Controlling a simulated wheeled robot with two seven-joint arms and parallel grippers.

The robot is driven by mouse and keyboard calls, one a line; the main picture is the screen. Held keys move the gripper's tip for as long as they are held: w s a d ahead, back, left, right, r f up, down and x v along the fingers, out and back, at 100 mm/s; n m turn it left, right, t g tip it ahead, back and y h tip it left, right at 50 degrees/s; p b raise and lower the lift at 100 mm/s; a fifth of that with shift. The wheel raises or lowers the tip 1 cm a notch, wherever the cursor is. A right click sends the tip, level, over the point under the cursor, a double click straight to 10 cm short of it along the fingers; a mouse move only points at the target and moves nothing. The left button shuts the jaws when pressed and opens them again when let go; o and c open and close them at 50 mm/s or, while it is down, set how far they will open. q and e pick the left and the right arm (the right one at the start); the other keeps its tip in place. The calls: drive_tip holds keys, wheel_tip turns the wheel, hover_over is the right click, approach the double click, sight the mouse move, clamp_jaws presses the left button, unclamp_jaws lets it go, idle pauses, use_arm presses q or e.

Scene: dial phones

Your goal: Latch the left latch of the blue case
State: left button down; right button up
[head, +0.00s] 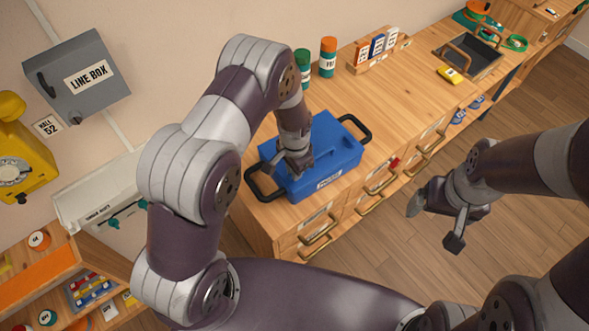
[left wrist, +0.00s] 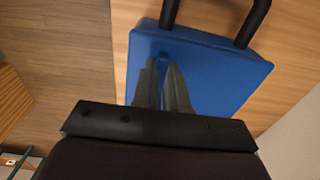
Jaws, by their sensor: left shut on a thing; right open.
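The blue case (head: 338,150) lies closed on the wooden counter, with a black handle at each end. It also fills much of the left wrist view (left wrist: 225,75). My left gripper (head: 290,170) reaches down over the left part of the case. In the left wrist view its two fingers (left wrist: 160,66) are close together at a small blue tab (left wrist: 162,54) near the case's edge, apparently the left latch. The fingers hide most of that latch, so its position cannot be told. My right gripper (head: 434,224) is open and empty, off the counter's front.
A green bottle (head: 302,66) and an orange-topped bottle (head: 328,57) stand behind the case. A card rack (head: 380,52) and a dark tray (head: 470,60) are farther right. Drawers with brass handles (head: 379,182) line the counter's front. The counter right of the case is clear.

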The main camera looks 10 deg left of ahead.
idle(0.4)
use_arm(q)
drive_tip(key=c, duration=1.2)
unclamp_jaws()
drive_tip(key=shift+o, duration=0.2)
wheel_tip(320, 180, up, 13)
drive_tip(key=b, duration=0.2)
drive_tip(key=shift+f+b, duration=0.15)
drive_tip(key=shift+b, duration=0.2)
